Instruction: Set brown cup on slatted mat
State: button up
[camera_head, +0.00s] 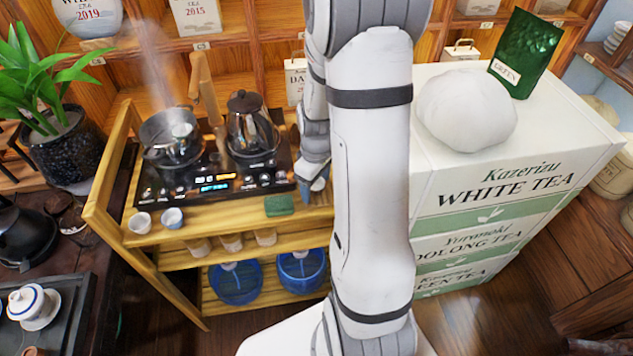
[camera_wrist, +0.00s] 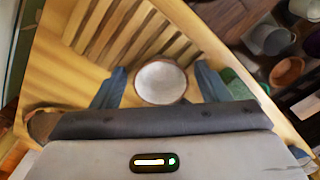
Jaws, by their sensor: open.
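The brown cup (camera_wrist: 161,83) shows in the wrist view with a pale inside and a thin brownish rim. It is between the two blue-grey fingers of my gripper (camera_wrist: 160,90), with a small gap visible on each side, so my gripper is open around it. The slatted mat (camera_wrist: 113,29) lies just beyond the cup, with light wooden slats. The cup overlaps the mat's near edge in the picture, and I cannot tell whether its base rests on the mat. In the head view my gripper (camera_head: 318,180) is low over the cart's right end, and my arm hides the cup and mat.
A green block (camera_head: 279,205) lies on the wooden cart top left of my gripper; it also shows in the wrist view (camera_wrist: 238,88). A black cooktop (camera_head: 215,184) bears a steaming pot (camera_head: 172,140) and a kettle (camera_head: 250,125). Tea boxes (camera_head: 510,185) stand right of my arm.

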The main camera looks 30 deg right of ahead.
notch_tip(320, 180, up, 11)
jog(key=s+a+r+m+t, duration=0.2)
jog(key=s+a+r+m, duration=0.3)
jog(key=s+a+r, duration=0.4)
jog(key=s+a, duration=0.1)
jog(key=s, duration=0.2)
jog(key=shift+s+a+m+t+p, duration=0.25)
jog(key=shift+s+m+t+p, duration=0.05)
jog(key=shift+s+m+p, duration=0.1)
